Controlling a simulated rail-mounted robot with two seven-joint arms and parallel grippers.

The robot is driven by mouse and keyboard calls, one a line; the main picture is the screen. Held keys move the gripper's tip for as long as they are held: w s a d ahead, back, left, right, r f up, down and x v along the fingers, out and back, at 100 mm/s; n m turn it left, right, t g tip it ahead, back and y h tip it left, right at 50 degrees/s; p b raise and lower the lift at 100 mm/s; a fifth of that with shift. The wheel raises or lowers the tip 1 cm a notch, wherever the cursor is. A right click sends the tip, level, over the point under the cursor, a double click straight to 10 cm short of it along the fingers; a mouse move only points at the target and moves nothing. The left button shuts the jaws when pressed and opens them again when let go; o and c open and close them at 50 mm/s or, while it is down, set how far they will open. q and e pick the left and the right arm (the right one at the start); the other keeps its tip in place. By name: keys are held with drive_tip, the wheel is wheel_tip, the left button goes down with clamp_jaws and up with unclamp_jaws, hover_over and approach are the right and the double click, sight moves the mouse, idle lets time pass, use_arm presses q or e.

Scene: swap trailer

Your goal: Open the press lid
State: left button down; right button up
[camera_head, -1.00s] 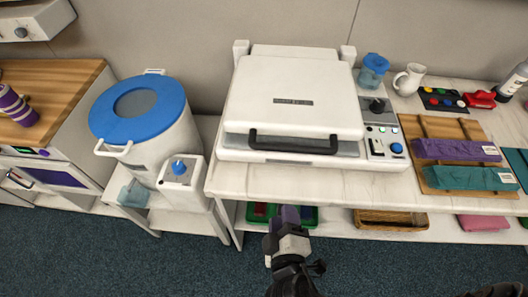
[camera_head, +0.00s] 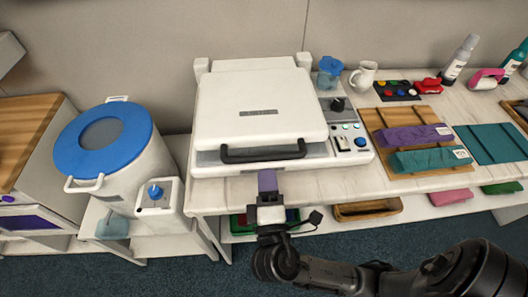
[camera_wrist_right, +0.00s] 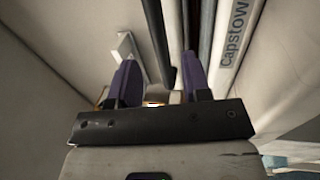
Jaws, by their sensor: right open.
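The white press (camera_head: 262,110) stands on the white table with its lid (camera_head: 262,90) down. A black bar handle (camera_head: 263,152) runs along the lid's front edge. My right gripper (camera_head: 268,180) is in front of the press, just below the handle in the head view, and apart from it as far as I can see. In the right wrist view its two purple fingers (camera_wrist_right: 160,80) are spread, with nothing clearly held between them. A dark bar lies beyond them there; I cannot tell its exact distance. My left gripper is not in view.
A control panel (camera_head: 350,137) with a blue button sits at the press's right. A white drum with a blue lid (camera_head: 104,138) stands at left. A wooden board (camera_head: 410,118) with folded cloths lies at right. A green tray (camera_head: 240,224) is on the lower shelf.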

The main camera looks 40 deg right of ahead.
sight(264, 155)
drive_tip(key=shift+p+x, duration=0.6)
drive_tip(key=shift+x, duration=2.5)
drive_tip(key=shift+c, duration=0.2)
clamp_jaws()
